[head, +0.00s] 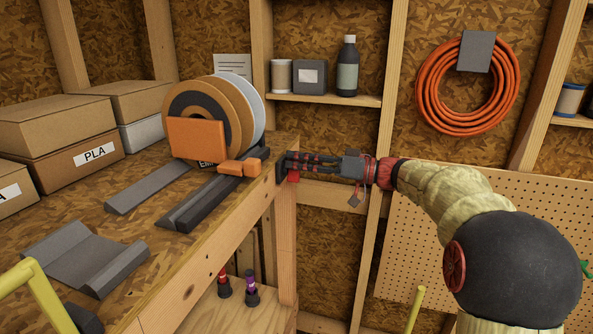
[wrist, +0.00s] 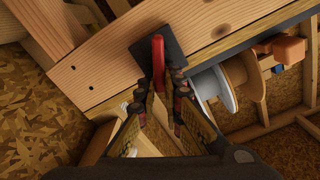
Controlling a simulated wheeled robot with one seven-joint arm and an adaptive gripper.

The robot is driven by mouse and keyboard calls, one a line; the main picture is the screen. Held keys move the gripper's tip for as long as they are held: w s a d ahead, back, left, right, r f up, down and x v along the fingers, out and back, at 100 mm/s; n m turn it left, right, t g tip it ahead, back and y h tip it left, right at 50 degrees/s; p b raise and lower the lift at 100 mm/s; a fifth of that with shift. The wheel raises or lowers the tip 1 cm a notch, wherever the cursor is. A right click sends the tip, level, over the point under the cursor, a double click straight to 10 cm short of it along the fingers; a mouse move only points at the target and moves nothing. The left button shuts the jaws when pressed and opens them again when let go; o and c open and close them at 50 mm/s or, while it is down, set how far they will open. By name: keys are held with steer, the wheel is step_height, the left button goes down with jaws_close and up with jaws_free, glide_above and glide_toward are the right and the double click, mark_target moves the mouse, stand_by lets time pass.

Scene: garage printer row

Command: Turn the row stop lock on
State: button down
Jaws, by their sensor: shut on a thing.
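The row stop lock is a red lever (wrist: 158,52) on a dark plate (wrist: 174,43), fixed to the wooden beam at the bench's edge. In the head view the red lever (head: 293,177) shows just below my fingers, at the bench's far right corner. My gripper (head: 291,162) reaches in from the right, its fingers level. In the wrist view my gripper (wrist: 163,78) has one finger on each side of the lever and is shut on it. The fingers hide part of the lever. I cannot read any on or off mark.
The bench (head: 160,228) carries spools (head: 232,105), an orange block (head: 240,168), grey rails and several boxes (head: 90,153). A shelf (head: 330,98) with jars is behind my gripper. An orange hose (head: 425,90) hangs above my arm. Two small bottles (head: 251,286) stand on the lower shelf.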

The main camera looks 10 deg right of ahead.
steer(key=m, duration=0.2)
steer(key=m+b, duration=0.1)
steer(key=shift+w+d+f, duration=0.15)
steer(key=shift+w+f, duration=0.1)
steer(key=shift+f, duration=0.05)
steer(key=shift+w+d+f+m+p, duration=0.1)
steer(key=shift+w+f+m+p, duration=0.15)
steer(key=shift+m, duration=1.35)
steer(key=shift+d+f+m+p, duration=0.15)
steer(key=shift+f+m, duration=0.2)
steer(key=shift+m, duration=1.25)
steer(key=shift+w+f+m+p, duration=0.2)
steer(key=shift+f+m, duration=0.1)
steer(key=shift+m, duration=1.3)
steer(key=c, duration=2)
jaws_free()
steer(key=shift+o, duration=0.4)
